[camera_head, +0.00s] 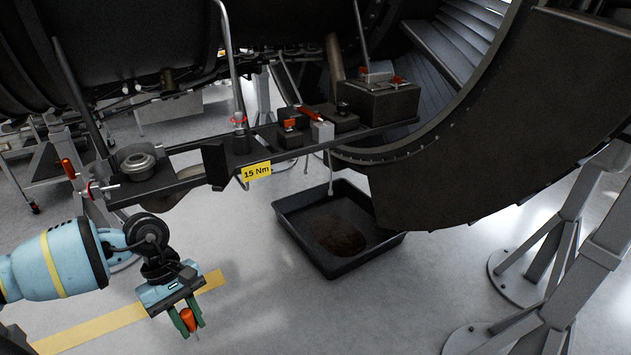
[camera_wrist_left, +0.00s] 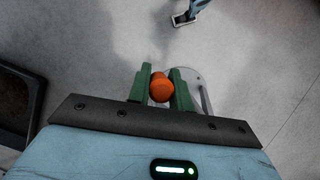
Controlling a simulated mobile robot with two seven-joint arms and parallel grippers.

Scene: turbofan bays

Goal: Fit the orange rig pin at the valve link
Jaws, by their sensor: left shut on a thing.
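The orange rig pin (camera_head: 187,317) is held between the green fingers of my left gripper (camera_head: 190,322), low at the left of the head view. A thin metal tip points down below the orange part. In the left wrist view, the pin's rounded orange end (camera_wrist_left: 162,89) sits between the two green fingers (camera_wrist_left: 161,93). The gripper is over open floor, apart from and below the dark equipment rail (camera_head: 190,184). Several fittings sit along that rail, some with red or orange parts. I cannot tell which one is the valve link. My right gripper is not in view.
A black drip tray (camera_head: 300,240) with a dark stain stands on the floor under the rail. A yellow "15 Nm" tag (camera_head: 256,172) hangs at the rail's front. The dark cowl (camera_head: 490,130) and grey stand legs (camera_head: 570,250) fill the right. Floor around the gripper is clear.

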